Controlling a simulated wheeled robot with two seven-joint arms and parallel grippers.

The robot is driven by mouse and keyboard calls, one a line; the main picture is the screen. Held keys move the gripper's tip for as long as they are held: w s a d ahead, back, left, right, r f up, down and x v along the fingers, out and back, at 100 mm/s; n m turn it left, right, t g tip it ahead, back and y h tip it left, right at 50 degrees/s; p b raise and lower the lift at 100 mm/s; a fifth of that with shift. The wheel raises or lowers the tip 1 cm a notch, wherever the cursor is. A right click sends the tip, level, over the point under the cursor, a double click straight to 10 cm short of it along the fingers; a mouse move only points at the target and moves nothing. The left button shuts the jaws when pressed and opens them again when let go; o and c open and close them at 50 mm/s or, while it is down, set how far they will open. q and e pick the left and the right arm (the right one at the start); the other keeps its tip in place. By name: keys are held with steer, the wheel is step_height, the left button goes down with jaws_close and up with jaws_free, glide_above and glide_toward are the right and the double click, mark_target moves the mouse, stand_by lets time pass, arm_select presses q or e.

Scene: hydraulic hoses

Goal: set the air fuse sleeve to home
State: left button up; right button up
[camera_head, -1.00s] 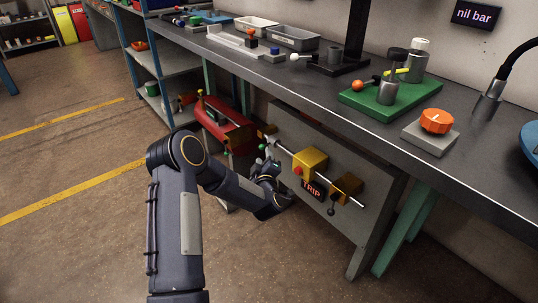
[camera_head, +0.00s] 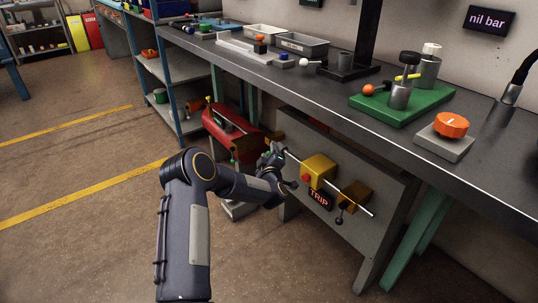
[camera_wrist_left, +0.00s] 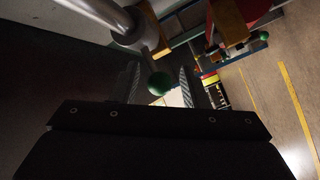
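The air fuse is on the grey panel under the bench. It has a rod, a yellow block (camera_head: 318,170) with a red button, brass end blocks (camera_head: 354,195) and a display (camera_head: 320,199) reading "TRIP". My left gripper (camera_head: 273,157) is at the rod's left part, left of the yellow block. In the left wrist view, a grey cylinder, seemingly the sleeve (camera_wrist_left: 127,24), carries a green ball knob (camera_wrist_left: 159,84). The open fingers of my left gripper (camera_wrist_left: 160,75) stand either side of the knob, with visible gaps. My right gripper is not in view.
A red unit (camera_head: 229,132) stands left of the panel, close to my left gripper. The bench top (camera_head: 300,82) overhangs above and carries trays, a green plate (camera_head: 405,105) and an orange knob (camera_head: 451,124). Open floor lies to the left.

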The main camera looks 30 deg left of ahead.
arm_select(q)
jaws_close()
steer(key=d, duration=0.1)
steer(key=s+d, duration=0.1)
steer(key=d, duration=0.2)
steer(key=shift+s+d+f, duration=0.1)
steer(key=shift+s+d, duration=0.1)
steer(key=shift+s, duration=0.15)
steer(key=shift+o, duration=0.4)
jaws_free()
steer(key=shift+s, duration=0.1)
